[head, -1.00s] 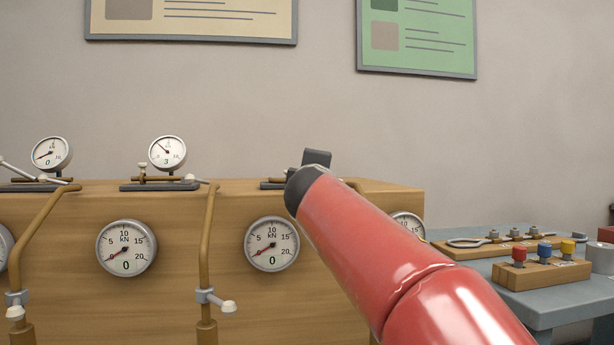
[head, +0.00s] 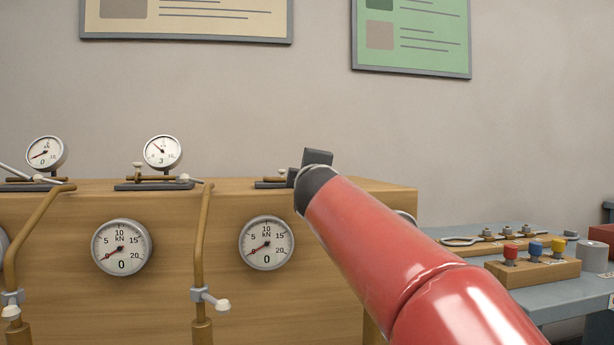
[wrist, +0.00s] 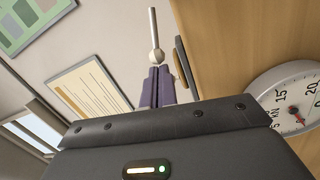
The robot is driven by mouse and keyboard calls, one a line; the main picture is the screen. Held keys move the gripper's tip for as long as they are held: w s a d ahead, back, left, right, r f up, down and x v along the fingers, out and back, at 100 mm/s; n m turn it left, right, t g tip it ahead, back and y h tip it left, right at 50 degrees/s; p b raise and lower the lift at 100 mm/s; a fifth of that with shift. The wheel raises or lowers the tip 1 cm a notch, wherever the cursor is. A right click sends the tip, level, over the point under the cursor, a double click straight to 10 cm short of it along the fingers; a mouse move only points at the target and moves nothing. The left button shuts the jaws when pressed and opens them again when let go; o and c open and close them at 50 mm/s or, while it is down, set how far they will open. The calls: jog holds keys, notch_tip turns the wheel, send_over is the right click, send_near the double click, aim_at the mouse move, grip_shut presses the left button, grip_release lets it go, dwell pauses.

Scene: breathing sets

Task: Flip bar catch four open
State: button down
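In the wrist view my gripper (wrist: 157,86) has its two purple fingers close together, apparently shut. A pale round knob on a thin rod (wrist: 153,22) lies right at the fingertips. I cannot tell whether the tips touch or hold it. A dark base plate (wrist: 181,62) on the wooden bench is just to the right. In the head view my red arm covers much of the right-hand station. A dark base (head: 268,184) with a small pale knob (head: 282,172) shows left of my wrist. No number on the catches is readable.
The wooden bench (head: 175,235) carries front gauges (head: 121,247) and brown pipes (head: 202,240). Another base plate (head: 153,186) has a dial (head: 163,152) above it. A grey side table at right holds a block with coloured knobs (head: 535,268). The wall above is clear except for posters.

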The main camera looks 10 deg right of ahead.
jog(key=shift+s+d, duration=0.45)
jog(key=shift+d, duration=0.05)
dwell(0.3)
jog(key=shift+s+d, duration=0.35)
